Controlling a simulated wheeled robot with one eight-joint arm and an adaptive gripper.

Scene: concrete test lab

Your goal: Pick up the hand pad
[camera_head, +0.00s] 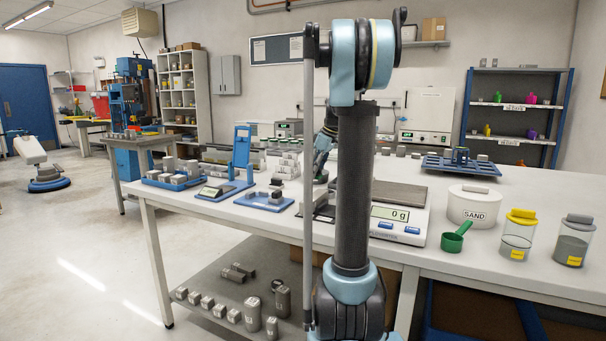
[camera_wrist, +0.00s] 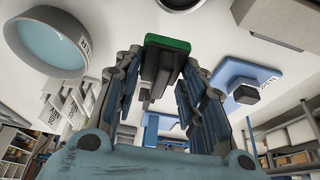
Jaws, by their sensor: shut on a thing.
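The hand pad (camera_wrist: 168,43) shows in the wrist view as a green strip with a dark grey block-like handle. It sits between the two fingers of my gripper (camera_wrist: 160,66), which is shut on it. The fingers lie along both sides of the handle, with the green part at their far end. I cannot tell from this view whether the pad touches the table.
The white worktable (camera_head: 480,262) carries a scale (camera_head: 400,225), a sand tub (camera_head: 474,205), a green scoop (camera_head: 456,238) and two jars at the right. Blue fixtures (camera_head: 223,190) stand at the left. A round bowl (camera_wrist: 45,42) and another blue fixture (camera_wrist: 240,82) flank the gripper.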

